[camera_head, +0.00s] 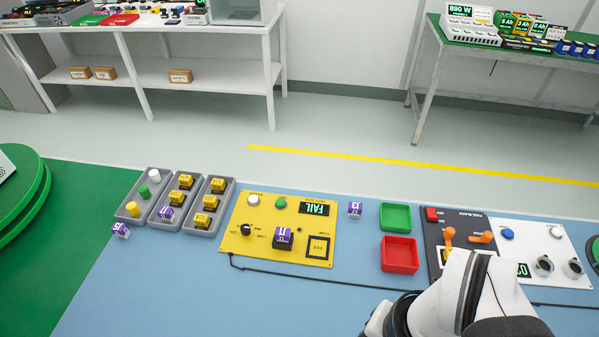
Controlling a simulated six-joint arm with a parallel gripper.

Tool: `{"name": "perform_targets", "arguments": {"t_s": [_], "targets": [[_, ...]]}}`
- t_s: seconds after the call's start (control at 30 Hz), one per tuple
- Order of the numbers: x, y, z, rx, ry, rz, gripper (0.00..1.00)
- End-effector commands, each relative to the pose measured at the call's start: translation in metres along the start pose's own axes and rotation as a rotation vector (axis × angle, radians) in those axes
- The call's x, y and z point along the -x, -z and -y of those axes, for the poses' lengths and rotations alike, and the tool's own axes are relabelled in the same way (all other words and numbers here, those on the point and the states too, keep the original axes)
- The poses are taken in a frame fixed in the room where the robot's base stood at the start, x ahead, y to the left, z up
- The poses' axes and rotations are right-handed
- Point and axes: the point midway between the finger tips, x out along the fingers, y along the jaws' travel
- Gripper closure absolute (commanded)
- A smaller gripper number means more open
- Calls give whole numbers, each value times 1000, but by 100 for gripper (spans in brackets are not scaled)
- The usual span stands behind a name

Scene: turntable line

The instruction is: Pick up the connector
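No single thing is clearly marked as the connector. Small purple-and-white numbered blocks are the likely candidates. One block (121,230) lies on the blue table left of the trays, and another (166,213) lies in the middle grey tray. A third block (283,235) sits on a dark square fixture on the yellow test panel (262,252). A further block (355,209) stands on the table right of that panel. My white and black arm enters at the bottom right. I cannot make out my gripper's fingers.
Grey trays (133,222) hold yellow, white and green parts. A green bin (396,230) and a red bin (412,255) stand right of the yellow panel. A dark and white panel (516,231) with orange levers lies farther right. A black cable crosses the table's front, otherwise mostly clear.

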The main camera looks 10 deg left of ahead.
Motion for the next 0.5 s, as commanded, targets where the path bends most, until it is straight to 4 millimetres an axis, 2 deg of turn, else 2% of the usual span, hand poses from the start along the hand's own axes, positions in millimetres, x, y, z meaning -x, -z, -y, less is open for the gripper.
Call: {"name": "perform_targets", "arguments": {"t_s": [0.43,0.5], "targets": [[0,0,0,0,0,0,100],[0,0,0,0,0,0,89]]}}
